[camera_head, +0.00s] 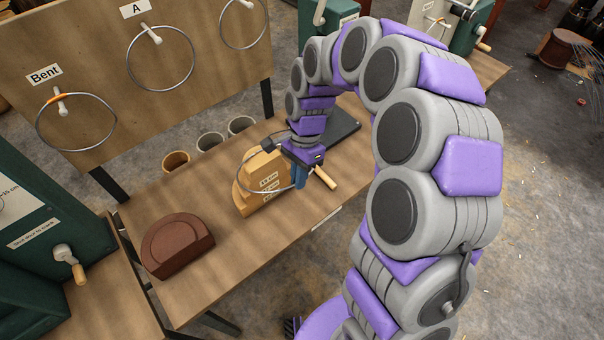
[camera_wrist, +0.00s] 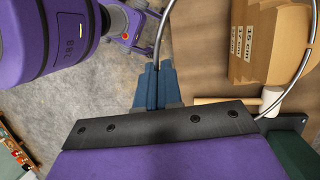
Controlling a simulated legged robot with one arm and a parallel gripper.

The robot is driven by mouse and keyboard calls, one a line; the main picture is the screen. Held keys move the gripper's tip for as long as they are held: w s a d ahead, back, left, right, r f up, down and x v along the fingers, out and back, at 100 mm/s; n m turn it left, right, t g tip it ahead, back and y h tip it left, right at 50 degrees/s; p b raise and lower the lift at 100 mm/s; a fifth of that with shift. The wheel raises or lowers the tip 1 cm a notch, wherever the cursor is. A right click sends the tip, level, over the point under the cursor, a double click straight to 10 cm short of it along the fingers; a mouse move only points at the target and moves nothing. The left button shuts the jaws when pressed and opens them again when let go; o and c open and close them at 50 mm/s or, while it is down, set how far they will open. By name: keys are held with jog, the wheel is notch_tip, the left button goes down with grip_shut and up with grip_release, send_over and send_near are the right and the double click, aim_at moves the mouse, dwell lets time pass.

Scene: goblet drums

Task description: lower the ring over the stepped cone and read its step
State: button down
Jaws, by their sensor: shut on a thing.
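My gripper (camera_head: 300,181), with blue fingers (camera_wrist: 154,88), is shut on the thin metal ring (camera_head: 239,178) just right of the cone. The ring's arc crosses in front of the cone and passes its left side; it also shows in the wrist view (camera_wrist: 308,52). I cannot tell whether the ring touches a step or hangs above.
A red-brown stepped half-round block (camera_head: 178,247) stands at the bench's front left. Several cups (camera_head: 210,142) line the back edge. A wooden handle (camera_head: 326,178) shows beside my gripper. A board (camera_head: 200,85) with hanging rings stands behind; a green machine (camera_head: 40,250) is left.

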jog(key=w+a+f+t+y+b, duration=0.2)
jog(key=w+a+f+t+b, duration=0.2)
jog(key=w+f, duration=0.2)
jog(key=shift+a+f+n+b, duration=0.3)
jog(key=shift+a+f+n, duration=0.1)
jog(key=shift+f, duration=0.75)
dwell(1.4)
